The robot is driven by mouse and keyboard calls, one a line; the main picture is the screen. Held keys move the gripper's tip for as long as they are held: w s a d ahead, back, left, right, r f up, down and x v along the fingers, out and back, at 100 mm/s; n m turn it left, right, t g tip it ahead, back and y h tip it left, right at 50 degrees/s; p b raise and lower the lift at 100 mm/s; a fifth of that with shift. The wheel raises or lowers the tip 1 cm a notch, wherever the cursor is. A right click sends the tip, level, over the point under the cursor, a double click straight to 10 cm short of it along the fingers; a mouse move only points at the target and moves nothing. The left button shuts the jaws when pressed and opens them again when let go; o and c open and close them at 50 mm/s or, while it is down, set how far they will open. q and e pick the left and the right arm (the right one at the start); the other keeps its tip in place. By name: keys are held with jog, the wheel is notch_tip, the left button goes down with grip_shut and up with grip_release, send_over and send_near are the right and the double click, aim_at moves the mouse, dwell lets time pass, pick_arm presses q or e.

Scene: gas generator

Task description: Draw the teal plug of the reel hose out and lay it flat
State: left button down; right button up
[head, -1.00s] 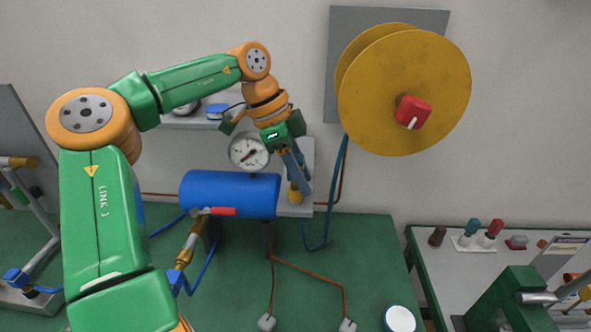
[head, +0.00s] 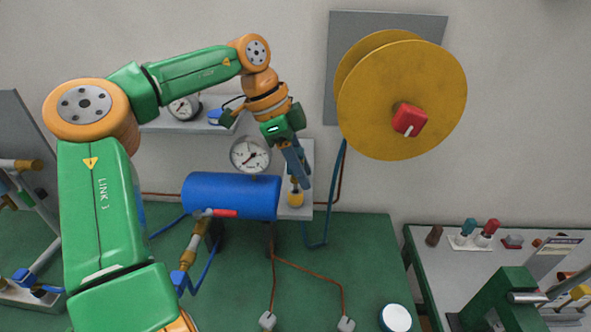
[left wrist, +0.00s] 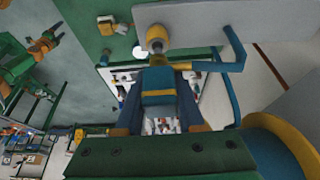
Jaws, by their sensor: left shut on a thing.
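The yellow reel (head: 400,95) hangs on a grey wall plate, and its teal hose (head: 335,190) drops from it to the green bench. My left gripper (head: 302,180) points down just above a brass fitting (head: 296,199) on the grey panel. In the left wrist view, the gripper (left wrist: 158,90) is shut on the teal plug (left wrist: 158,80), a blue-teal body with a yellow band. The hose (left wrist: 235,65) bends away to the right of it. The brass fitting (left wrist: 157,38) lies just beyond the plug. I cannot tell whether the plug's tip is still seated in it. My right gripper is not in view.
A blue tank (head: 230,196) and a pressure gauge (head: 250,155) stand close left of the gripper. Brown lines and a white round cap (head: 396,318) are on the bench. A grey side table (head: 440,265) with small parts is at right. The bench between is mostly clear.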

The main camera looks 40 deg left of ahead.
aim_at(302, 151)
pick_arm(q)
jog(key=shift+r, duration=1.25)
jog(key=shift+r, duration=1.5)
jog(key=shift+f, duration=0.1)
notch_tip(302, 151, down, 6)
jog(key=shift+b, duration=0.35)
